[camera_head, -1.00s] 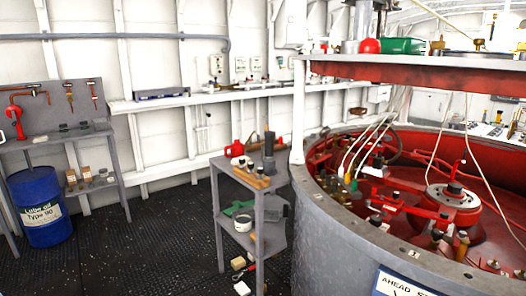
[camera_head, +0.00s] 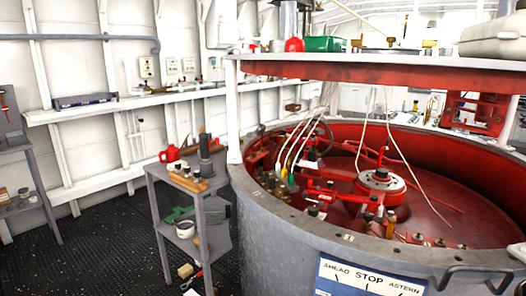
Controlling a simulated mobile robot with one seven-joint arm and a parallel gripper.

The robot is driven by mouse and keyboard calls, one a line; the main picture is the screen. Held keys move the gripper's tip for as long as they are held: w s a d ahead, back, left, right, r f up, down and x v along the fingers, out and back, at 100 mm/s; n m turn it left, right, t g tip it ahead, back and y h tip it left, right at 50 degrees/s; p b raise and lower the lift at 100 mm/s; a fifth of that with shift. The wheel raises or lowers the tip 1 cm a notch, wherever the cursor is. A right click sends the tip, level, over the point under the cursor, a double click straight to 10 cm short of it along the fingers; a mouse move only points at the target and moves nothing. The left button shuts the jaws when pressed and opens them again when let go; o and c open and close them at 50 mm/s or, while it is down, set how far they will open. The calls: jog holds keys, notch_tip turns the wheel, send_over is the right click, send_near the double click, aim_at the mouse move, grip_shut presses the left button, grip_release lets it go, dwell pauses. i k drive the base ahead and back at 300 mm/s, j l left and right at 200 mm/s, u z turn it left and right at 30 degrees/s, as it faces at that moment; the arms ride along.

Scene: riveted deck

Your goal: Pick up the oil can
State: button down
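A small red can (camera_head: 169,154) stands on the top shelf of the grey metal stand (camera_head: 160,168), left of the centre. It looks like the oil can, but it is too small to be sure. A rounded red object (camera_head: 294,45) sits on the high white shelf beside a green box (camera_head: 323,44); I cannot tell what it is. My gripper is not in view.
A large round grey housing (camera_head: 262,215) with a red interior fills the right side, close to the stand.

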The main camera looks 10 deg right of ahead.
aim_at(172, 153)
jog(key=i+j+u, duration=0.65)
jog(key=i, duration=0.25)
jog(key=i+u, duration=0.4)
jog(key=i, duration=0.8)
jog(key=i+l, duration=0.1)
jog(key=i, duration=1.15)
jog(key=i+z, duration=0.1)
jog(key=i, duration=0.5)
jog(key=i+j+z, duration=0.1)
jog(key=i, duration=0.5)
jog(key=i+z, duration=0.45)
jog(key=i+j+z, duration=0.15)
jog(key=i+z, duration=1.3)
jog(key=k+j, duration=0.05)
jog(key=k, duration=0.05)
